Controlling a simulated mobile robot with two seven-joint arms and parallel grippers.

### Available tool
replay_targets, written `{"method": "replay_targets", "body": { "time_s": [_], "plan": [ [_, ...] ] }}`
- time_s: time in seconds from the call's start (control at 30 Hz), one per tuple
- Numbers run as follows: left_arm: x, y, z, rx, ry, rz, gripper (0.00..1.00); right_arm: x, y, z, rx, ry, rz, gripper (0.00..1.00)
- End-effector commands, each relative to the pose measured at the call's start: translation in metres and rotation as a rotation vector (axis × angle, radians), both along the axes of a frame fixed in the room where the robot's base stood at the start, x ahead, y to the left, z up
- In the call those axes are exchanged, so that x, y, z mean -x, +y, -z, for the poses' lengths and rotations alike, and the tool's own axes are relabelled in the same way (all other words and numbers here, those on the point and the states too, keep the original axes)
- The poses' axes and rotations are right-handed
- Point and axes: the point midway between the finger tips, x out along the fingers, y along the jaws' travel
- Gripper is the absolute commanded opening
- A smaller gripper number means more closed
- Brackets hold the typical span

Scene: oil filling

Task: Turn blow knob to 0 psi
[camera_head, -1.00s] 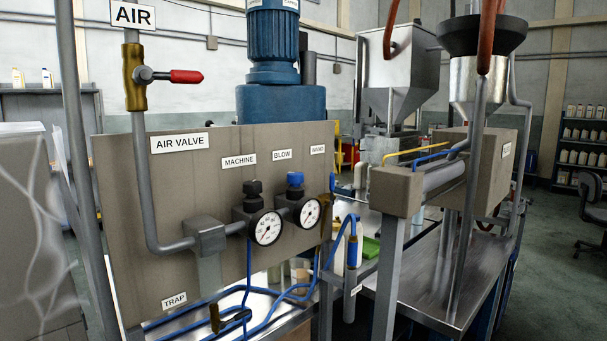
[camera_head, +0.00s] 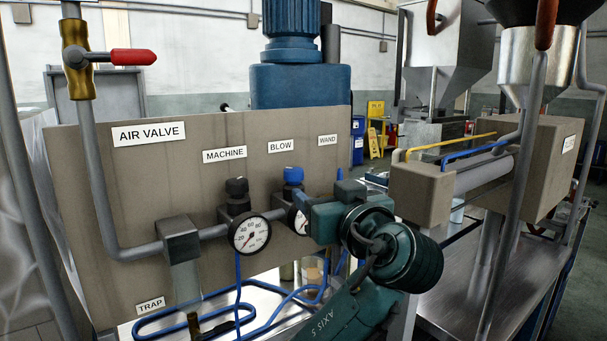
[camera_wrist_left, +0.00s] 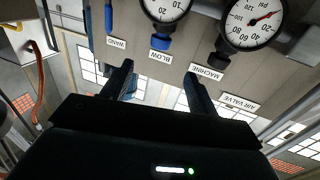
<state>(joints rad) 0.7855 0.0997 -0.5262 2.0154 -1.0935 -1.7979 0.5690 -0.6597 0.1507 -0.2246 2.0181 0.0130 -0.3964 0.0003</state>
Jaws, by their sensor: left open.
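The blow knob (camera_head: 293,175) is blue and sits on top of the blow gauge (camera_head: 301,222), under the BLOW label. My left arm hides much of that gauge in the head view. My right gripper is not in view.
The black machine knob (camera_head: 236,186) and machine gauge (camera_head: 249,234) sit just left of the blow knob. A grey pipe (camera_head: 126,250), a brass air valve with red handle (camera_head: 133,57) and blue hoses (camera_head: 190,318) are near. A brown housing (camera_head: 420,192) stands to the right.

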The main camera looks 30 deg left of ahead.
Motion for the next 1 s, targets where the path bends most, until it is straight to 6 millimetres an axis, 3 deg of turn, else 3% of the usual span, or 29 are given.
{"method": "replay_targets", "body": {
  "time_s": [0.53, 0.73, 1.0],
  "plan": [
    [-0.062, 0.084, -0.001, -0.004, 0.007, -0.002, 0.59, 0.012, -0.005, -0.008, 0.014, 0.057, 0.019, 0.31],
    [-0.073, 0.097, 0.000, -0.002, 0.005, 0.001, 0.59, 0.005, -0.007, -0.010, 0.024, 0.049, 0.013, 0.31],
    [-0.075, 0.099, 0.001, -0.001, 0.004, 0.003, 0.59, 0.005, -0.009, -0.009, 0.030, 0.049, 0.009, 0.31]
  ]
}}
